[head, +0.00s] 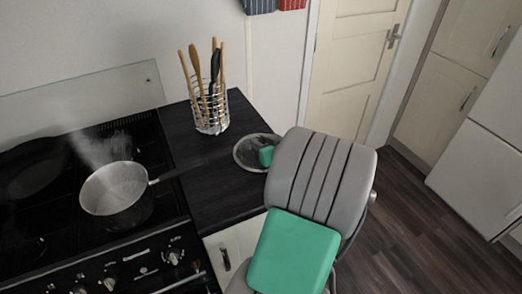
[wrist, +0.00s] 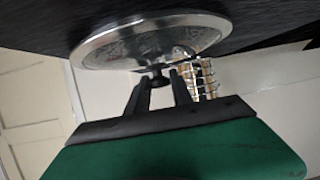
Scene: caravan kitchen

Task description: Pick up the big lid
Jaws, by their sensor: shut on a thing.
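The big lid (head: 243,152) is a round glass lid with a metal rim, at the right end of the dark worktop in the head view. My arm covers its right part there. In the wrist view the lid (wrist: 150,45) fills the top of the picture, its knob towards me. My gripper (wrist: 160,84) is shut on the lid's small dark knob, one finger on each side. I cannot tell whether the lid rests on the worktop or is just off it. In the head view my fingertips are hidden.
A steaming pan (head: 114,188) stands on the black hob (head: 50,232), its handle reaching over the worktop (head: 215,193). A wire holder (head: 211,122) with wooden utensils stands just behind the lid; it also shows in the wrist view (wrist: 200,82). A door (head: 352,65) is behind.

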